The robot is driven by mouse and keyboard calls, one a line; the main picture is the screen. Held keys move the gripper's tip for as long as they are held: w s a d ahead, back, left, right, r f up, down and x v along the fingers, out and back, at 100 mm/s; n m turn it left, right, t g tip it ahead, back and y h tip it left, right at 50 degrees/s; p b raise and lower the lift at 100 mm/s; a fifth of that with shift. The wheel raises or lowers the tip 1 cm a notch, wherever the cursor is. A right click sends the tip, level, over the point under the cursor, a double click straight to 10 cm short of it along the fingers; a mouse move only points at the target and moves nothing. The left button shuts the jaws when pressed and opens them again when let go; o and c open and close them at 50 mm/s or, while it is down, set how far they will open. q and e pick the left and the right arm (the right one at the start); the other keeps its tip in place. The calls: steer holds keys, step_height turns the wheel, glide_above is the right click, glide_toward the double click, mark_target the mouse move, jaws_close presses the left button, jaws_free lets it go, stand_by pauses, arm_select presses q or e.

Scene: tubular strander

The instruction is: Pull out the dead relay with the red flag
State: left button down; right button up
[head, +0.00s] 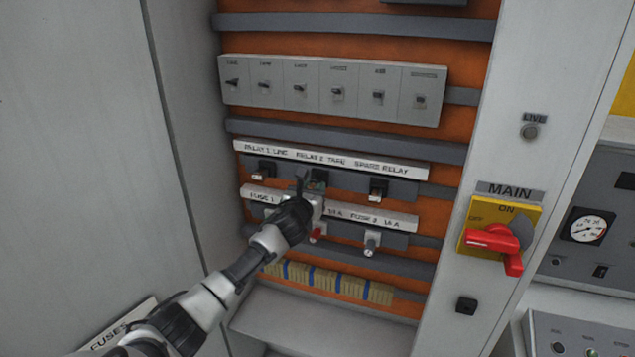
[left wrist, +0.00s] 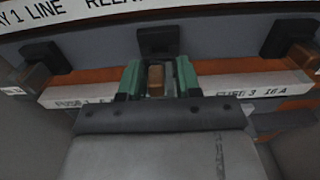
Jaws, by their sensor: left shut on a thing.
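My left gripper (head: 316,186) is at the middle place of the relay row, under the "RELAY 2 TAPE" label. In the left wrist view its green fingers (left wrist: 158,80) are shut on a small brown relay (left wrist: 156,81). A black socket (left wrist: 158,42) shows just behind that relay; I cannot tell whether the relay is still seated in it. No red flag shows on the held relay, which the gripper mostly hides. The line relay (head: 260,170) is to the left and the spare relay (head: 378,190) to the right. My right gripper is not in view.
Below are a fuse label strip (head: 385,217), a red part (head: 317,233) and a fuse knob (head: 371,243). A breaker row (head: 330,92) is above. A red-handled main switch (head: 495,240) is on the right post. The cabinet side wall (head: 190,120) is close on the left.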

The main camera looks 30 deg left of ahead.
arm_select(q)
steer(key=shift+p+v, duration=0.75)
steer(key=shift+v, duration=1.1)
